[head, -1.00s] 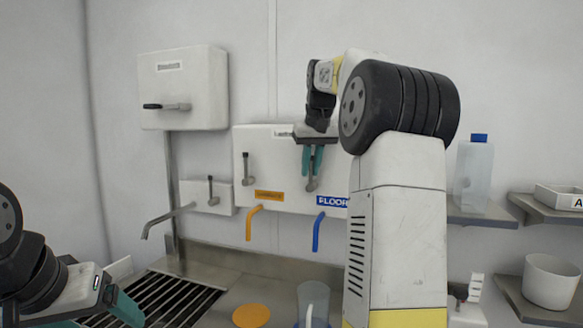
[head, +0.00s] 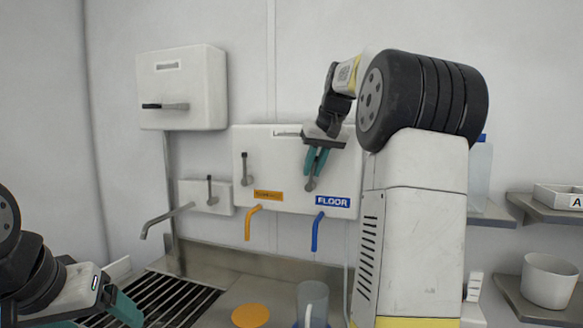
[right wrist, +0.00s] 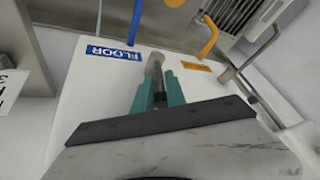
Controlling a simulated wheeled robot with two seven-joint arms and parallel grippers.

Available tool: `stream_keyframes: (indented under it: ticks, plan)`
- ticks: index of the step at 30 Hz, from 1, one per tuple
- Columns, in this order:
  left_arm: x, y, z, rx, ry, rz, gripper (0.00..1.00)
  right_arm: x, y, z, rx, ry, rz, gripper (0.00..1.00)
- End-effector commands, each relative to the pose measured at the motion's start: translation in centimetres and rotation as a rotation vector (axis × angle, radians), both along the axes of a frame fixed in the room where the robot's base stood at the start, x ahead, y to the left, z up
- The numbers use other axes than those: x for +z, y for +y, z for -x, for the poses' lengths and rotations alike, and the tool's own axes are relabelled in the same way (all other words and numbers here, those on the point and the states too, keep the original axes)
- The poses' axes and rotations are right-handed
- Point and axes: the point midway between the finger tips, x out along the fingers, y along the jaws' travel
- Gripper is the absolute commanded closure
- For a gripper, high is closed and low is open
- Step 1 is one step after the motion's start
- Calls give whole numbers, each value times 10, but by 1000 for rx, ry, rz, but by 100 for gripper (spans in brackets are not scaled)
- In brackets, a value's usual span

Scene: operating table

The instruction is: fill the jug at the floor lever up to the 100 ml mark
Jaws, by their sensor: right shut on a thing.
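The floor lever (head: 310,184) is on the white wall panel, above the blue spout (head: 317,232) and beside the blue FLOOR label (head: 333,202). My right gripper (head: 315,165) is shut on this lever; the right wrist view also shows the lever (right wrist: 154,63) between the teal fingers. The clear jug (head: 313,297) stands below the blue spout, its lower part cut off by the frame. Its water level and mark cannot be made out. My left gripper (head: 96,318) is at the lower left, fingers apart and empty, partly out of frame.
An orange spout (head: 250,220) and its lever (head: 245,168) are left of the blue one. An orange disc (head: 250,316) lies on the counter beside the jug. A drain grate (head: 155,300) is at left. Shelves at right hold a white pot (head: 549,281) and a tray (head: 560,196).

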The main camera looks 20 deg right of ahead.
Motion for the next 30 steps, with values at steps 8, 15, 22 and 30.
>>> stream_keyframes:
  ticks: [8, 15, 22, 30]
  plan:
    - [0, 0, 0, 0, 0, 0, 20, 1, 0, 0, 0, -1, 0, 76]
    - [0, 0, 0, 0, 0, 0, 20, 0, 0, 0, 0, 0, 0, 76]
    - [0, 0, 0, 0, 0, 0, 20, 14, -2, 7, -1, -3, 1, 76]
    - [0, 0, 0, 0, 0, 0, 20, 54, -7, 28, -1, -3, 1, 76]
